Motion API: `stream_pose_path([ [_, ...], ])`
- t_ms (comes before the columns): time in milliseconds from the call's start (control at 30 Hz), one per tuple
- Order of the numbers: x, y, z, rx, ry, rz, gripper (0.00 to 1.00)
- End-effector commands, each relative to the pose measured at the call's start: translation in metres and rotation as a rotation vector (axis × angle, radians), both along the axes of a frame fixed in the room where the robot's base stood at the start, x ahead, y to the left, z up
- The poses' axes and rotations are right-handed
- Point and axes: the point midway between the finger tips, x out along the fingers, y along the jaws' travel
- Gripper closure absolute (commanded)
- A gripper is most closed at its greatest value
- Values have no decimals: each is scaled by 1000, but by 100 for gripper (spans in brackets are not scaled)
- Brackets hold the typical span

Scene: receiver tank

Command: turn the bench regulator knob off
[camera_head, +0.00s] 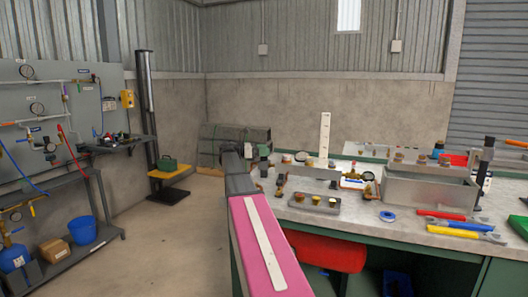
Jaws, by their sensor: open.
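My arm, with a pink link, reaches forward over the left end of the workbench (410,220). My gripper (262,154) is at its far end, small and dark, by the bench's back left corner; its jaws are open, and finger detail is hard to make out. Small brass fittings (280,188) stand on the bench just right of my arm. A round gauge (368,176) stands by a clipboard at mid-bench. I cannot tell which of these small parts is the regulator knob. My gripper holds nothing that I can see.
A tray of brass parts (315,203) lies at the bench front. A grey metal bin (430,190) and red (442,214) and yellow-handled tools (455,232) are to the right. A gauge panel (50,110) stands left; floor between is clear.

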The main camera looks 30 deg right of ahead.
Motion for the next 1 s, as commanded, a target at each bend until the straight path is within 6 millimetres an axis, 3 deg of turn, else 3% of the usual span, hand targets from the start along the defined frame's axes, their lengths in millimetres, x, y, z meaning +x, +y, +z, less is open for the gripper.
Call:
stream_pose_path([
  [233, 0, -1, 0, 0, 0, 0, 33],
  [267, 0, -1, 0, 0, 0, 0, 40],
  [400, 0, 0, 0, 0, 0, 0, 83],
  [767, -2, 0, 0, 0, 0, 36, 83],
  [1000, -4, 1, 0, 0, 0, 170, 82],
])
